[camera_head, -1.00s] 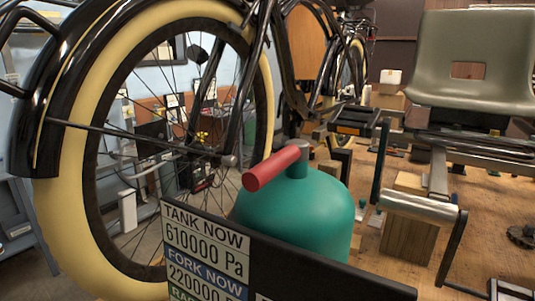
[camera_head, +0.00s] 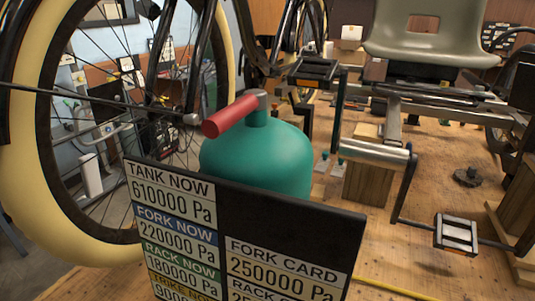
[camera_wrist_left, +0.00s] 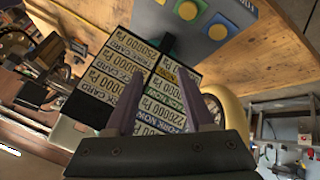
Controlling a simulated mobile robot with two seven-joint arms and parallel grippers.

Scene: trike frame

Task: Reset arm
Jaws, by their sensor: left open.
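My left gripper (camera_wrist_left: 160,118) shows in the left wrist view with its two fingers apart and nothing between them. Beyond the fingers is a dark sign board (camera_wrist_left: 158,75) with pressure readings. My arms do not show in the head view, and my right gripper is in neither view. In the head view the same board (camera_head: 290,222) stands in front of a green tank (camera_head: 258,158) with a red handle (camera_head: 230,116). The board reads TANK NOW 610000 Pa and FORK NOW 220000 Pa. The large cream-tyred wheel (camera_head: 100,252) of the trike stands at the left.
A grey seat (camera_head: 430,35) is at the upper right, above metal frame tubes. A panel with coloured buttons (camera_wrist_left: 205,20) shows in the left wrist view.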

